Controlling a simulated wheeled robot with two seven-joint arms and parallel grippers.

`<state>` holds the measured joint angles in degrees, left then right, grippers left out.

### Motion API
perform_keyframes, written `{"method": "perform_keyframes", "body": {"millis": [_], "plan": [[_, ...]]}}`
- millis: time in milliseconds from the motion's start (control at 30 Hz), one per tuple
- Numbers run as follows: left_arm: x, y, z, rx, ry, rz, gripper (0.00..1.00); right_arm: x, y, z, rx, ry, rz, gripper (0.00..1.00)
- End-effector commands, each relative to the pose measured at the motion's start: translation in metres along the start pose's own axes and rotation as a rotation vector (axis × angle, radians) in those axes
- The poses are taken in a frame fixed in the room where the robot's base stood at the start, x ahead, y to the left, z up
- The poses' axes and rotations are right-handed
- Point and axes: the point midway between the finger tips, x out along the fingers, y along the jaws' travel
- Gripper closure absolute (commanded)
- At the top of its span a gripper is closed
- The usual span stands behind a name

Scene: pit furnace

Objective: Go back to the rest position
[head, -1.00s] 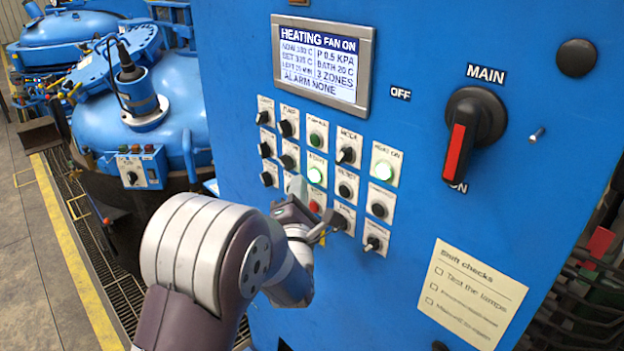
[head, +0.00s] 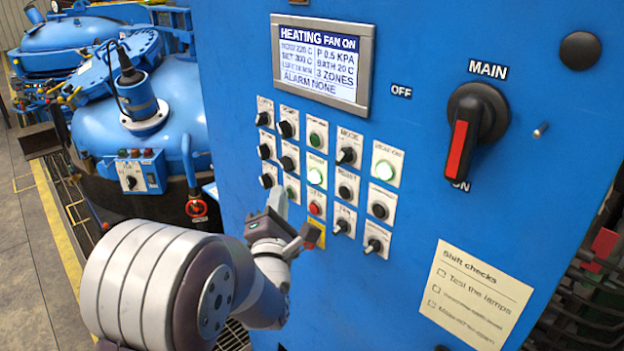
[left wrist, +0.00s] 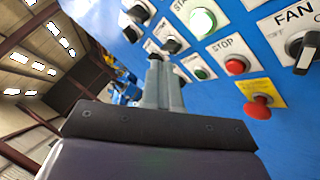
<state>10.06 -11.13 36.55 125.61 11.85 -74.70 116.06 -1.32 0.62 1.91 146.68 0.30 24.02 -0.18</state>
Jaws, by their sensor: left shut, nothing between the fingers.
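My left gripper (head: 284,210) is in front of the lower left part of the blue control cabinet (head: 420,190). In the left wrist view its two grey fingers (left wrist: 163,82) are together with nothing between them. The green start lamp (head: 316,173) and the green heat-on lamp (head: 384,171) are lit. The red stop button (head: 315,208) is just right of the gripper and also shows in the left wrist view (left wrist: 236,66). My right gripper is not in view.
The display (head: 322,63) reads heating, fan on, alarm none. The main switch (head: 467,135) points down to on. A paper note (head: 474,293) is on the cabinet's lower right. Blue furnace vessels (head: 165,140) stand at the left, beside a floor with a yellow line (head: 58,222).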

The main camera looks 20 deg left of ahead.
Motion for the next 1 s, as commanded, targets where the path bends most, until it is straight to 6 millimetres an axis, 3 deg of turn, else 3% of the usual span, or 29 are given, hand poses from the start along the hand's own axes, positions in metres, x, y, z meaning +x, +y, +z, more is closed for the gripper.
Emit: {"method": "perform_keyframes", "body": {"millis": [567, 633, 700, 767, 867, 900, 1000], "plan": [[0.000, 0.000, 0.000, 0.023, 0.000, -0.001, 1.00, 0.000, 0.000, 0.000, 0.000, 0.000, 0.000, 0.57], [0.000, -0.009, -0.004, 0.133, 0.017, -0.044, 1.00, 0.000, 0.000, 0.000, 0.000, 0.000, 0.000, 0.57], [-0.006, -0.040, -0.017, 0.367, 0.045, -0.206, 1.00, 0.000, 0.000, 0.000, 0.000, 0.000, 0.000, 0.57], [-0.023, -0.075, -0.032, 0.643, 0.029, -0.428, 1.00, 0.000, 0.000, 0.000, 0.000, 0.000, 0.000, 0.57], [-0.079, -0.136, -0.051, 1.132, -0.196, -0.871, 1.00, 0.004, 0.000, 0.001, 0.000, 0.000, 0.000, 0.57], [-0.109, -0.155, -0.056, 1.302, -0.354, -1.040, 1.00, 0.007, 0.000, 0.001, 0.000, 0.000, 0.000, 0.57], [-0.184, -0.177, -0.065, 1.593, -0.823, -1.357, 1.00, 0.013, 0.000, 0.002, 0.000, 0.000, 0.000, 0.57]]}}
